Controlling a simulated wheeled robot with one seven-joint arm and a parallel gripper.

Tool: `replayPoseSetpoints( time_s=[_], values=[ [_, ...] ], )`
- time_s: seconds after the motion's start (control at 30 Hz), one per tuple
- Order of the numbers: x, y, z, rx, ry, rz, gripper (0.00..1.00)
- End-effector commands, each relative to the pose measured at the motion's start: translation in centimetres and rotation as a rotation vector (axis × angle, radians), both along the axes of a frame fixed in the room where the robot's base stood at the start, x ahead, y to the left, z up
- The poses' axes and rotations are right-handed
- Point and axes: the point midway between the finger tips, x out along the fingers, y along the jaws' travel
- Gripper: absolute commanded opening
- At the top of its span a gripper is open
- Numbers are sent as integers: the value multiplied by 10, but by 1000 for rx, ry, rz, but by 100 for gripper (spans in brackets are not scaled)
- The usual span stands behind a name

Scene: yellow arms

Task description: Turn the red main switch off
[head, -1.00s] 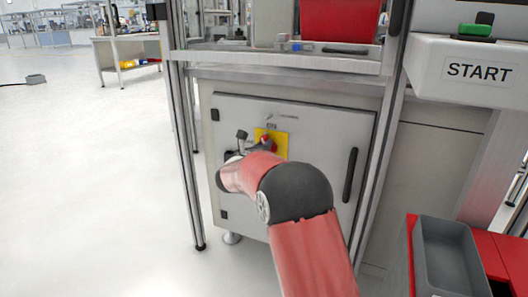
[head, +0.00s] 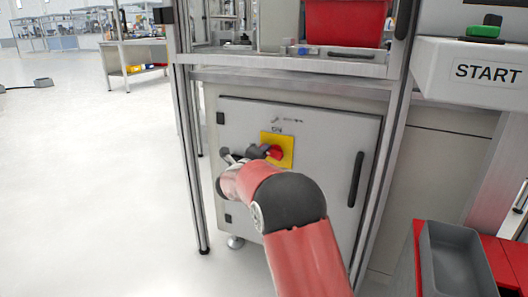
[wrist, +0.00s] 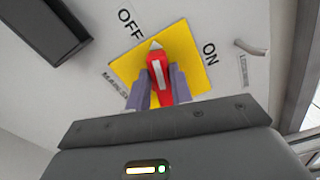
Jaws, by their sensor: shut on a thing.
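The red main switch (wrist: 157,76) is a knob on a yellow square plate (wrist: 192,62), fixed to a grey cabinet door. In the wrist view its pale pointer tip lies between the printed words OFF and ON, at neither one. My gripper (wrist: 159,90) has its fingers on both sides of the red knob and is shut on it. In the head view, the red knob (head: 275,153) shows in front of the yellow plate (head: 288,147), with my gripper (head: 263,152) reaching it from the left. The gripper hides part of the knob and plate.
The cabinet door (head: 325,135) has a black vertical handle (head: 354,178) at its right. A metal frame post (head: 190,170) stands at the cabinet's left. A grey bin (head: 452,262) and START panel (head: 488,72) are at the right. The floor on the left is open.

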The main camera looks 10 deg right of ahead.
Motion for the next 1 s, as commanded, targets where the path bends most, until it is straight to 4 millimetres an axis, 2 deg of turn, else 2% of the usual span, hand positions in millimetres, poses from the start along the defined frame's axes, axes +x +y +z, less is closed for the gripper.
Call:
replayPoseSetpoints(
  time_s=[0.4, 1.0],
  values=[
    [1, 2, -6, -203, 136, 2, 0],
    [1, 2, -9, -251, 170, 2, 0]
  ],
)
